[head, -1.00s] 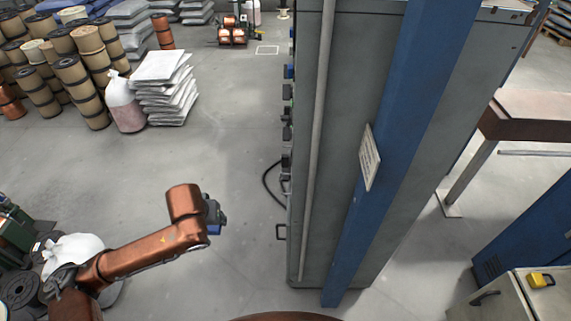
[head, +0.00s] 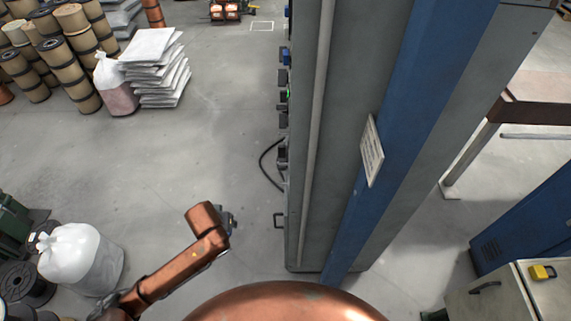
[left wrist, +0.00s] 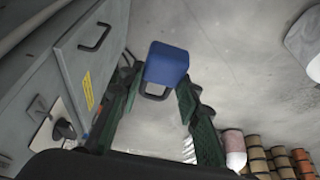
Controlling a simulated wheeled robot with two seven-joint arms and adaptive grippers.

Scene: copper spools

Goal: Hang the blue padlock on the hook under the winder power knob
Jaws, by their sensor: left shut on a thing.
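The blue padlock (left wrist: 166,64) shows in the left wrist view, with its grey shackle toward the camera. My left gripper (left wrist: 160,92) is shut on it, with green-padded fingers on both sides near the shackle. In the head view my left gripper (head: 232,222) hangs over open floor, left of the tall grey cabinet (head: 345,110); the padlock cannot be made out there. A black rotary knob (left wrist: 65,129) on a pale plate shows on the cabinet face in the left wrist view. I cannot make out the hook. My right gripper is not in view.
A handle (left wrist: 95,37) and a yellow label (left wrist: 87,90) are on the cabinet face. A black cable (head: 265,165) loops out from its side. A white bag (head: 80,258) stands at lower left. Floor between the bag and cabinet is clear.

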